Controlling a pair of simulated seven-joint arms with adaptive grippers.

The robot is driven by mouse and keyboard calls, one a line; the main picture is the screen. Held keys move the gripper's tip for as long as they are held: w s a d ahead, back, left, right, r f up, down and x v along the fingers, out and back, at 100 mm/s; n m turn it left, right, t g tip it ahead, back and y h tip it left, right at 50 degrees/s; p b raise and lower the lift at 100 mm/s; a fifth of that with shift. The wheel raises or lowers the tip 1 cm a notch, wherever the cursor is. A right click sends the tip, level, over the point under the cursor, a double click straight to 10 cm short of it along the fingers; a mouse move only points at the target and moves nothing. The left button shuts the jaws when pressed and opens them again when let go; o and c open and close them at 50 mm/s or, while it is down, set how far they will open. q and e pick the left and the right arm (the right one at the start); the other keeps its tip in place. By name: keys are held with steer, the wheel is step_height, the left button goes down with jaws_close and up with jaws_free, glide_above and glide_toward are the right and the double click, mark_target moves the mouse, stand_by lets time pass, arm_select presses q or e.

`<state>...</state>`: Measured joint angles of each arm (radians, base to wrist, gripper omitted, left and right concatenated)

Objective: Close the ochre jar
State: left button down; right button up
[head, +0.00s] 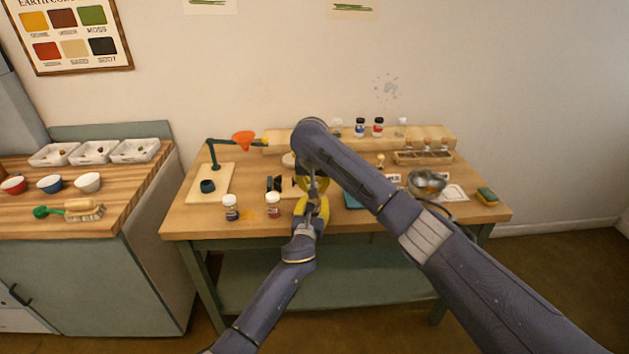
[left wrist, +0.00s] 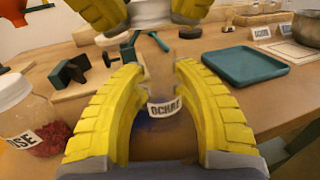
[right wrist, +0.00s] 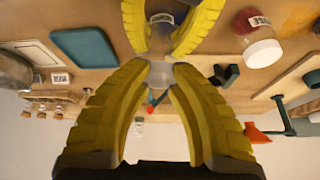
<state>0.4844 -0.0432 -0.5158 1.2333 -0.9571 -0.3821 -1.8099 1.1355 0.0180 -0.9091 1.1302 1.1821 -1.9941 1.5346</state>
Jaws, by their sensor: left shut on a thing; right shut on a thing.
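The ochre jar (left wrist: 163,88) is clear glass with a label reading "OCHRE". It stands upright between the yellow fingers of my left gripper (left wrist: 160,105), which is shut on it. My right gripper (right wrist: 160,72) is shut on a white lid (right wrist: 160,78), directly above the jar. The lid also shows at the top of the left wrist view (left wrist: 150,12). Whether the lid touches the jar's mouth I cannot tell. In the head view my left gripper (head: 312,207) is over the table's front part, and my right arm hides most of the jar and lid.
Two lidded jars (head: 231,207) (head: 273,205) stand left of the grippers, near the front edge. A dark clamp-like block (left wrist: 70,72) lies behind them. A teal tray (left wrist: 245,65) and a metal bowl (head: 427,183) are to the right. A funnel stand (head: 214,155) is at the left.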

arm_select(q)
steer(key=shift+f, duration=0.1)
arm_select(e)
steer(key=shift+f, duration=0.2)
stand_by(0.4)
steer(key=shift+s+f, duration=0.25)
steer(key=shift+f, duration=0.5)
steer(key=shift+f, duration=0.55)
steer(key=shift+c, duration=0.2)
steer(key=shift+a+m, duration=0.2)
steer(key=shift+m, duration=0.6)
steer(key=m+h, duration=0.1)
steer(key=m, duration=0.2)
steer(key=shift+w+a+h, duration=0.15)
steer(key=shift+h, duration=0.25)
steer(key=shift+o, duration=0.4)
steer(key=m, duration=0.2)
steer(key=m+g+h, duration=0.1)
steer(key=m, duration=0.1)
steer(key=shift+w+r+g, duration=0.1)
steer(key=shift+w+g, duration=0.05)
steer(key=shift+g, duration=0.15)
steer(key=shift+m+h, duration=0.3)
steer(key=shift+m, duration=0.4)
steer(key=shift+c, duration=0.2)
arm_select(q)
steer(key=shift+f, duration=0.1)
arm_select(e)
steer(key=o, duration=0.7)
